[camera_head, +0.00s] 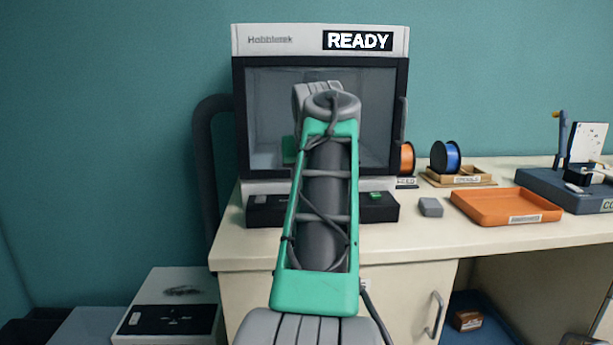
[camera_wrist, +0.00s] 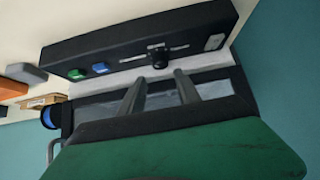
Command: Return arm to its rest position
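My arm stretches forward in the head view, its green link in front of the machine (camera_head: 250,40) whose display reads READY. The arm hides most of my gripper in that view. In the wrist view, two dark fingers of my gripper (camera_wrist: 159,78) stand apart with nothing between them. Just beyond the fingertips in that picture is the machine's black control panel (camera_wrist: 110,48), with a green button (camera_wrist: 76,74), a blue button (camera_wrist: 100,68) and a black knob (camera_wrist: 159,58) on a slot. The gap between fingertips and panel is hard to judge.
The cream counter (camera_head: 420,238) holds a grey block (camera_head: 430,207), an orange tray (camera_head: 505,208), an orange spool (camera_head: 407,158), a blue spool (camera_head: 446,156) and a dark blue stand (camera_head: 545,187) at right. A white box (camera_head: 172,287) stands low at left.

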